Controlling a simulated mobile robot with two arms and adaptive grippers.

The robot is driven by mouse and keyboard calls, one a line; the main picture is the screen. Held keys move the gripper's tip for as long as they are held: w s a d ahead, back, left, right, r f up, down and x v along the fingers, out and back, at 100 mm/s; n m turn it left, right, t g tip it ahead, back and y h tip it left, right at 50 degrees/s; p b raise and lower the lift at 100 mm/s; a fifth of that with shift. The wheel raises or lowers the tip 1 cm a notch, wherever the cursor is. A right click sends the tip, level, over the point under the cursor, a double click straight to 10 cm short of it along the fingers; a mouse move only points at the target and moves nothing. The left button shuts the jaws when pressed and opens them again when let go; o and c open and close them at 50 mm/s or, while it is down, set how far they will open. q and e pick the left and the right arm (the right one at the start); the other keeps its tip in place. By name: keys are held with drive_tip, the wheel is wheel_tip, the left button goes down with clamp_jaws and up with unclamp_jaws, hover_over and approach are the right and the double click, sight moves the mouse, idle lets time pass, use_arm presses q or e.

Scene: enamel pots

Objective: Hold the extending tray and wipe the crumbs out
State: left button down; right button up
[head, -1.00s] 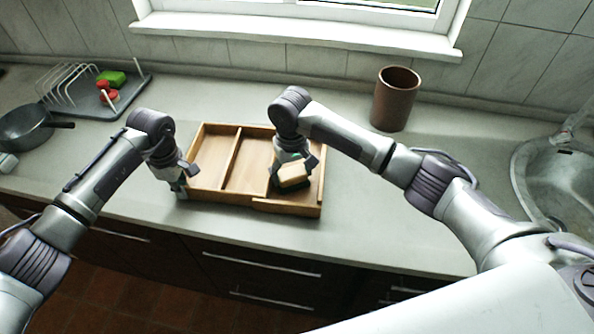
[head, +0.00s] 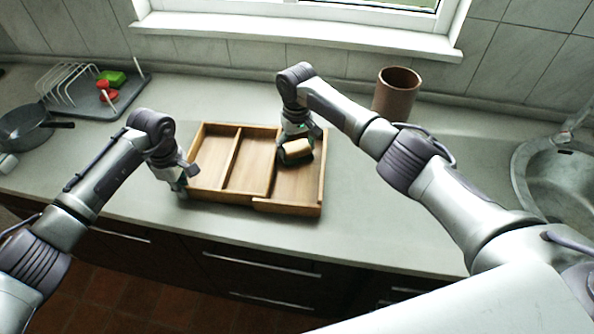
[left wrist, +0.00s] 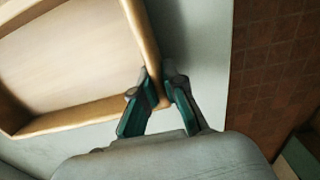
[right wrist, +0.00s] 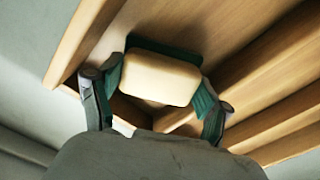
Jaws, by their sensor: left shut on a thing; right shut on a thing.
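The wooden extending tray (head: 233,199) lies on the counter, with dividers between its compartments. My left gripper (head: 184,188) is shut on the tray's wall at its front left corner; the left wrist view shows the fingers (left wrist: 158,100) on either side of the wall. My right gripper (head: 296,150) is shut on a pale sponge-like block (right wrist: 160,78) with a dark green part behind it. It holds the block in the far part of the right compartment; whether it touches the floor I cannot tell. I cannot make out any crumbs.
A brown cylindrical pot (head: 396,94) stands behind the tray to the right, partly behind my right arm. A sink (head: 560,175) is at the far right. A dish rack (head: 75,85) and a dark pan (head: 25,128) are at the left. The counter right of the tray is clear.

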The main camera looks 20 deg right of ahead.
sight(293, 174)
use_arm(q)
drive_tip(key=shift+d, duration=0.15)
use_arm(e)
drive_tip(key=shift+s+a+f, duration=0.1)
drive_tip(key=shift+s+a, duration=0.35)
drive_tip(key=shift+s, duration=0.5)
drive_tip(key=shift+s+a+r, duration=0.1)
drive_tip(key=shift+s+a, duration=0.3)
drive_tip(key=shift+s, duration=0.55)
drive_tip(key=shift+s+a+f, duration=0.1)
drive_tip(key=shift+s+a, duration=0.35)
drive_tip(key=shift+s, duration=0.5)
drive_tip(key=shift+s+a, duration=0.35)
drive_tip(key=shift+s, duration=0.4)
drive_tip(key=shift+s+a, duration=0.3)
drive_tip(key=shift+s, duration=0.5)
drive_tip(key=shift+s+a, duration=0.35)
drive_tip(key=shift+s, duration=0.4)
drive_tip(key=r, duration=1.3)
drive_tip(key=shift+w+d+r, duration=0.1)
drive_tip(key=shift+d+r, duration=0.05)
drive_tip(key=shift+d, duration=0.05)
drive_tip(key=d, duration=1)
